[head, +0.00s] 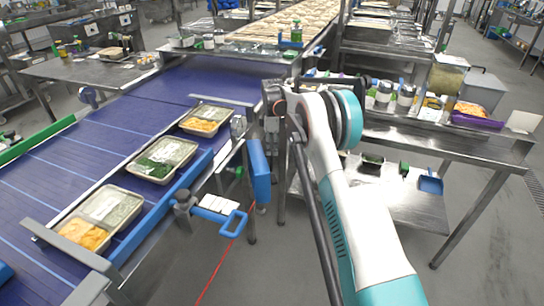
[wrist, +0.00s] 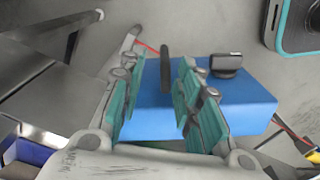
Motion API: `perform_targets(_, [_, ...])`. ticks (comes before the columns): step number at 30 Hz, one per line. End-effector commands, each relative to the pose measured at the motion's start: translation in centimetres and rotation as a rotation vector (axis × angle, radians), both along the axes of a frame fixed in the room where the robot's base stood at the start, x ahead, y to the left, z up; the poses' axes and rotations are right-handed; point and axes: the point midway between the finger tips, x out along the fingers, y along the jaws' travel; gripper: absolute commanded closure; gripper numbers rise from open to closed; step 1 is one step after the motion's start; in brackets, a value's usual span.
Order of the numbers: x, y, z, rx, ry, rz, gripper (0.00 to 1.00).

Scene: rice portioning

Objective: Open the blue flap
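The blue flap (head: 260,172) shows in the head view as an upright blue panel beside the conveyor, just below the end of my arm. In the wrist view, a blue surface (wrist: 245,103), which looks like the same flap, lies beneath and between my fingers. A dark upright bar (wrist: 165,70) stands between the two teal fingers of my gripper (wrist: 158,98), with a visible gap on each side. My gripper is open around the bar and does not grip it. In the head view, my arm hides most of the fingers.
A blue conveyor (head: 75,165) with several filled trays (head: 163,158) runs along the left. A steel table (head: 450,140) with jars and a purple tray stands right. A blue-handled part (head: 230,226) juts out at the conveyor's edge. A red cable (head: 222,262) crosses the floor.

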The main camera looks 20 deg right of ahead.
Motion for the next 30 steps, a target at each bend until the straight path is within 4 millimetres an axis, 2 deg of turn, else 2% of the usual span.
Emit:
perform_targets(3, [0.0,0.0,2.2,0.0,0.0,0.0,0.69])
perform_targets(9, [0.0,0.0,4.2,0.0,0.0,0.0,0.69])
perform_targets(26, [0.0,0.1,4.8,0.0,-0.001,-0.001,0.69])
perform_targets(30, [-0.6,0.4,6.5,-0.002,-0.015,-0.029,0.69])
